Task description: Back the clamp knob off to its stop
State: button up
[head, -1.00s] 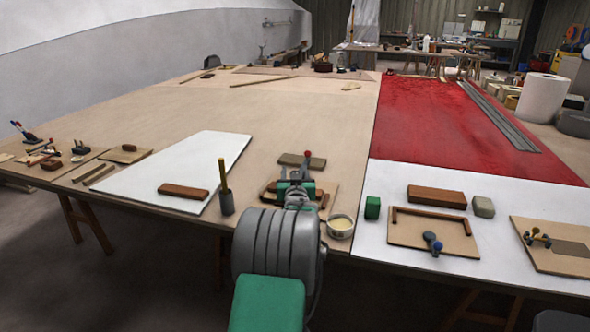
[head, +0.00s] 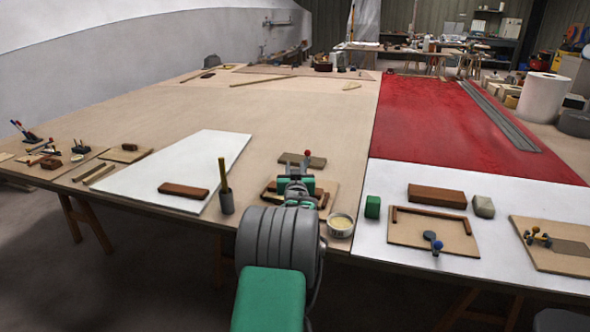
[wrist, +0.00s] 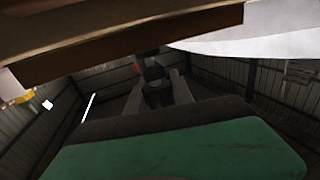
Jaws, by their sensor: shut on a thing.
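My gripper (head: 295,172) is above a small wooden board (head: 330,194) near the front edge of the bench. In the wrist view its fingers (wrist: 159,92) are shut on a dark piece (wrist: 154,73) between them, which seems to be the clamp knob. My gripper and wrist hide most of the clamp in the head view. A small red ball (head: 307,153) shows just beyond the fingers, with a red spot also in the wrist view (wrist: 137,65). I cannot tell how far the knob is turned.
A grey cup with a yellow stick (head: 227,201) stands left, and a bowl (head: 341,225) close at right. A green block (head: 372,206) and a board with a blue-knobbed lever (head: 455,240) lie further right. The white sheet (head: 175,168) at left is mostly clear.

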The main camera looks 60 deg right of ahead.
grip_shut()
jog(key=shift+f+b, duration=0.2)
jog(key=shift+b, duration=0.25)
jog(key=t+b, duration=0.1)
jog(key=n+y+b, duration=0.1)
jog(key=b, duration=0.1)
jog(key=shift+f+t, duration=0.3)
jog(key=shift+t, duration=0.1)
jog(key=b, duration=0.1)
jog(key=n+t+y+b, duration=0.1)
jog(key=b, duration=0.1)
jog(key=shift+w+a+r+n+t, duration=0.1)
jog(key=shift+w+r+n+t, duration=0.05)
jog(key=shift+n+t, duration=0.15)
jog(key=shift+w+a+r+n+t+y, duration=0.15)
jog(key=shift+r+n+t+y, duration=0.15)
jog(key=shift+n+y, duration=0.1)
jog(key=o, duration=1.1)
grip_release()
jog(key=shift+c, duration=0.2)
